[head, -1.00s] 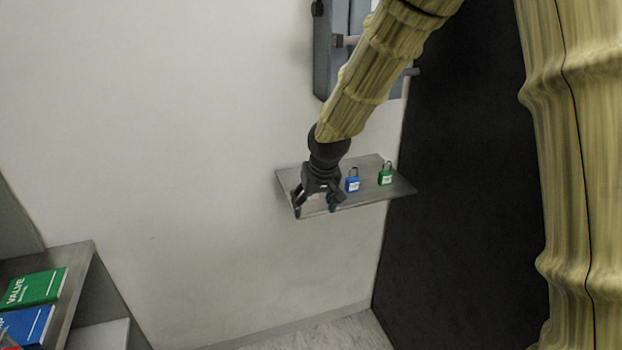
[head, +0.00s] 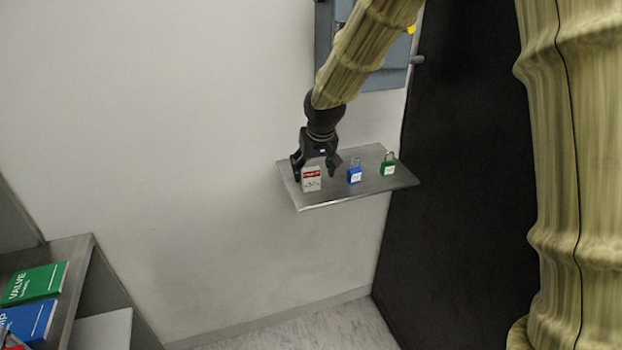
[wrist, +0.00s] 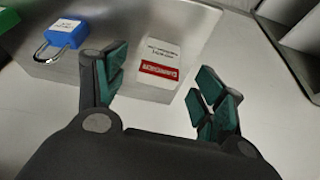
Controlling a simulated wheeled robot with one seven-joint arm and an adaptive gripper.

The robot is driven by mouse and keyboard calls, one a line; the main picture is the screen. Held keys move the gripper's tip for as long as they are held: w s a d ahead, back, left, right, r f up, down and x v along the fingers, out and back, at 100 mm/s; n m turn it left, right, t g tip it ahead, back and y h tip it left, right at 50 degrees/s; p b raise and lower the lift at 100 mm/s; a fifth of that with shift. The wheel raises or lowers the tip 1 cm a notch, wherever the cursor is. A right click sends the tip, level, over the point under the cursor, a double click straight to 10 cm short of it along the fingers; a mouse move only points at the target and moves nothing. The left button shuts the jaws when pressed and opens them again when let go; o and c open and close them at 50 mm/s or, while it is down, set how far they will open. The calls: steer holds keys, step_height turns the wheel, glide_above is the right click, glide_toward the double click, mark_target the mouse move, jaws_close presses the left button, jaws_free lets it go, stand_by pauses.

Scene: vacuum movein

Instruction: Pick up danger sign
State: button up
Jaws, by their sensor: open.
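The danger sign (head: 311,179) is a small white tag with a red band, on the left part of a metal wall shelf (head: 345,195) in the head view. In the wrist view the danger sign (wrist: 160,65) shows its red band towards me, just beyond and between the fingertips. My gripper (head: 315,172) is open and empty in the head view, its fingers at either side of the sign. In the wrist view my gripper (wrist: 160,88) has its two green-padded fingers spread wide. I cannot tell whether a finger touches the sign.
A blue padlock (head: 354,173) and a green padlock (head: 389,165) stand on the shelf to the right of the sign. A grey wall box (head: 385,75) is above the shelf. A rack (head: 75,260) with green and blue books is at lower left.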

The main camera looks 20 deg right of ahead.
mark_target(312, 172)
steer(key=shift+p+x, duration=0.95)
steer(key=shift+x, duration=1.7)
steer(key=shift+w+r, duration=0.1)
steer(key=shift+w, duration=0.05)
steer(key=c, duration=1)
